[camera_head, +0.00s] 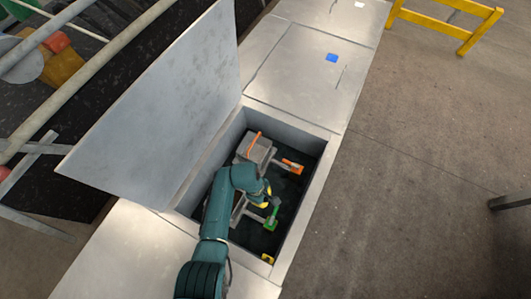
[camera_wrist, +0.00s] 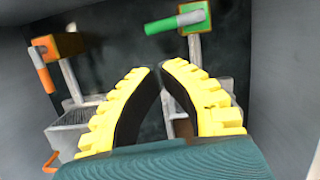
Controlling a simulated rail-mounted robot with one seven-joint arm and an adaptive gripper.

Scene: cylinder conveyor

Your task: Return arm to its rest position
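My arm (camera_head: 216,222) reaches down into an open rectangular pit in the pale floor panels. My gripper (camera_head: 264,192) is inside the pit, below the rim. In the wrist view my gripper (camera_wrist: 160,68) shows two yellow ribbed fingers with dark inner faces. Their tips are close together with a narrow gap, and I see nothing held between them. A green-handled lever (camera_wrist: 178,19) lies beyond the fingertips; it also shows in the head view (camera_head: 272,216). An orange-handled lever (camera_wrist: 42,68) is at the left in the wrist view.
The pit rim (camera_head: 318,165) surrounds my arm closely. A large raised metal lid (camera_head: 165,105) stands open at its left. A grey box with an orange handle (camera_head: 256,149) sits in the pit. A yellow railing (camera_head: 445,22) is far off at upper right. The right floor is mostly clear.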

